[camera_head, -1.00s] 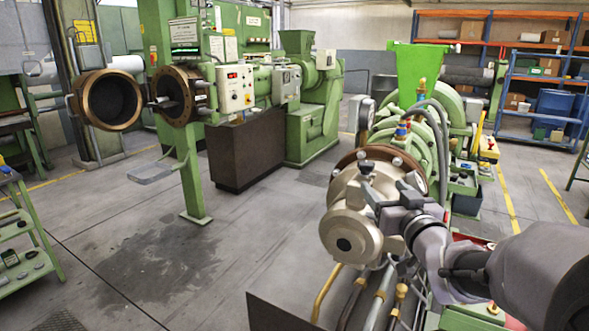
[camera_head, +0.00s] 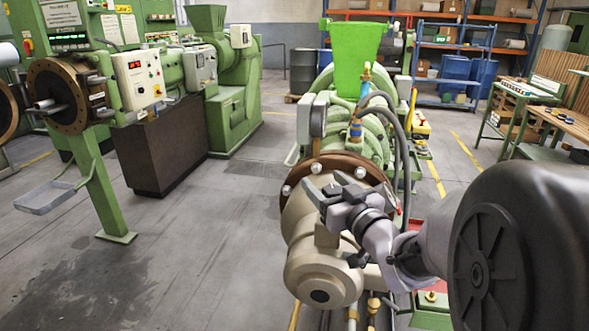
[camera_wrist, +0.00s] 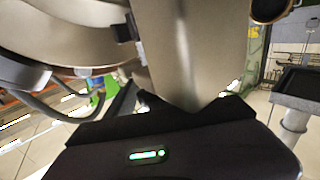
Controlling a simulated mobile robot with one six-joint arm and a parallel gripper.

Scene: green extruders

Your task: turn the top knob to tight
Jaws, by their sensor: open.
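The near green extruder has a metallic beige head (camera_head: 322,272) in front of a brown flange (camera_head: 340,164). Silver round knobs sit along the flange's rim; one is near the top (camera_head: 316,168), and others lie left and right of it. I cannot tell which is the top knob or how tight it is. My gripper (camera_head: 328,188) is open, just above and in front of the beige head, close to the flange, and hides part of it. In the wrist view, my dark gripper (camera_wrist: 178,102) faces large beige metal surfaces (camera_wrist: 185,45); no knob is clearly seen between the fingers.
A gauge (camera_head: 318,115), a brass and blue valve (camera_head: 356,125) and grey hoses stand behind the flange. A green hopper (camera_head: 356,42) tops the machine. Another green extruder (camera_head: 215,85) stands left. Grey floor (camera_head: 215,230) between them is clear.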

